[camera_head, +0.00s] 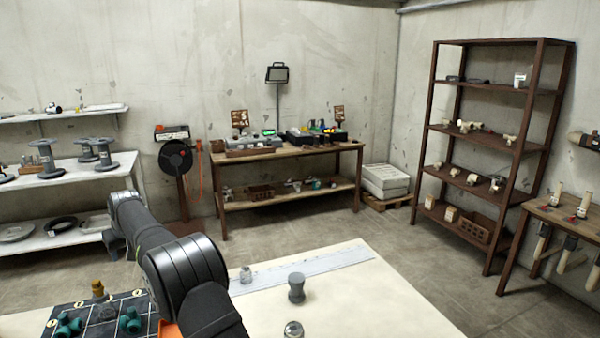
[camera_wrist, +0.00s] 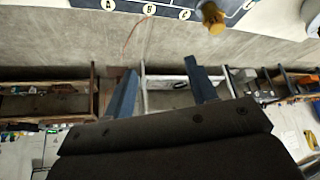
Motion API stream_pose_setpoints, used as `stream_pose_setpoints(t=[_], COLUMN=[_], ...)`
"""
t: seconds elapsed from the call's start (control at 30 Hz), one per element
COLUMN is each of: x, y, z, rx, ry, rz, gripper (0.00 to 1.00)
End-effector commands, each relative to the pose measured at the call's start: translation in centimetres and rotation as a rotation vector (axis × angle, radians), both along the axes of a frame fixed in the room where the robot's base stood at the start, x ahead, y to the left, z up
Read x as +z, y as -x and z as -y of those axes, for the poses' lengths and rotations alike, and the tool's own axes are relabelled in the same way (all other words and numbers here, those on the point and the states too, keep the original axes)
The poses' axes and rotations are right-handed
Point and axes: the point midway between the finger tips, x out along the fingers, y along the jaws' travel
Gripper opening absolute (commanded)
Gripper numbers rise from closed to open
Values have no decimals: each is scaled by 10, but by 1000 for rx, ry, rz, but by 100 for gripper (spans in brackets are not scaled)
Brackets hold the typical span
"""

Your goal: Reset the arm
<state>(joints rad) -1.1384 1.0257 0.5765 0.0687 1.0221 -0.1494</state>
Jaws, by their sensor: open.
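My gripper (camera_wrist: 160,66) shows in the wrist view with two blue fingers spread apart and nothing between them. It is open and clear of the table. The dark lettered board (camera_wrist: 170,6) and a brass fitting (camera_wrist: 213,18) are at the top of that view, apart from the fingers. In the head view my arm crosses the lower left, and the gripper itself cannot be seen. The board (camera_head: 60,333) lies at the lower left, partly hidden behind my arm, with green fittings (camera_head: 130,320) and the brass fitting (camera_head: 98,288) on it.
A grey fitting (camera_head: 296,287) stands on the pale tabletop (camera_head: 370,300). A smaller one (camera_head: 246,274) stands by the ruler strip (camera_head: 320,263), and another (camera_head: 293,329) is at the front edge. The tabletop's right part is clear. A workbench (camera_head: 290,155) and a brown rack (camera_head: 490,150) stand beyond.

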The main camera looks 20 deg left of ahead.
Motion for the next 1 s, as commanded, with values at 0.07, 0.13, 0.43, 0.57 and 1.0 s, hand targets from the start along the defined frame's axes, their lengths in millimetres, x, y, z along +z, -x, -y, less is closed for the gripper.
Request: stream_pose_setpoints(t=[0.07,0.13,0.43,0.57,1.0], x=[0,-4,-20,-27,-50], y=[-12,-22,-61,-77,-122], z=[12,21,64,83,155], rx=[-2,-1,2,2,-13], ry=[3,4,7,7,4], rz=[-3,-4,-12,-16,-20], gripper=[52,52,52,52,52])
